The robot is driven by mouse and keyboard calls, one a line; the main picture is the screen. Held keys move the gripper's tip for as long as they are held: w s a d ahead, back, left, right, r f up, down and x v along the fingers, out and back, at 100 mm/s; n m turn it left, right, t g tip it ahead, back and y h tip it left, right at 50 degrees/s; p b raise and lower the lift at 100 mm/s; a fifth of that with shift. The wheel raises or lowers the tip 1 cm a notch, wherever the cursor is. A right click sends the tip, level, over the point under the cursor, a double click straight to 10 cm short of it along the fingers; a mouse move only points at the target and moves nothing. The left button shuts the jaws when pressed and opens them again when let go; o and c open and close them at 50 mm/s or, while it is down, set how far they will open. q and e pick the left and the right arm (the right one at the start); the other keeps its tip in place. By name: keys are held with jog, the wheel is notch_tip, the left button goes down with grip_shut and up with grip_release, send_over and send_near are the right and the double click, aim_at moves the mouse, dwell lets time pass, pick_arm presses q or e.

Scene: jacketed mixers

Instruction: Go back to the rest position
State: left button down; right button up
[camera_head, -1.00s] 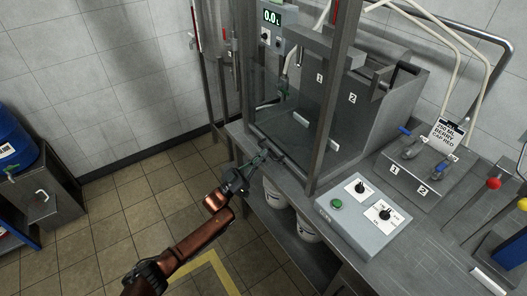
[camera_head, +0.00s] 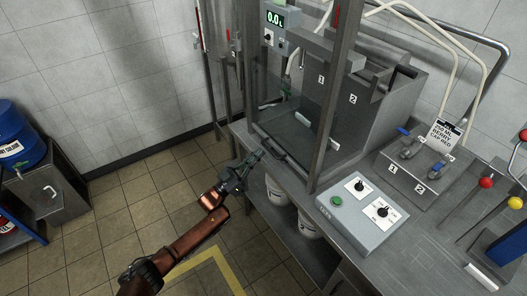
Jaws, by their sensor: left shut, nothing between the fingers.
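My left arm comes in from the bottom left in the head view. Its gripper (camera_head: 251,160) is shut and empty, at the front edge of the steel bench, close to the dark handle bar (camera_head: 280,152) at the foot of the clear guard. I cannot tell whether the fingertips touch the bench edge or the bar. My right gripper is not in the picture.
The steel bench (camera_head: 420,250) carries a grey control box (camera_head: 352,215) with a green button, a valve block (camera_head: 415,168) and a framed mixer housing (camera_head: 375,110). White buckets (camera_head: 277,191) stand below. A blue drum (camera_head: 20,140) is at left. Tiled floor (camera_head: 130,215) is open.

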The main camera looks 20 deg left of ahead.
pick_arm(q)
jog(key=v, duration=0.6)
jog(key=shift+a, duration=0.3)
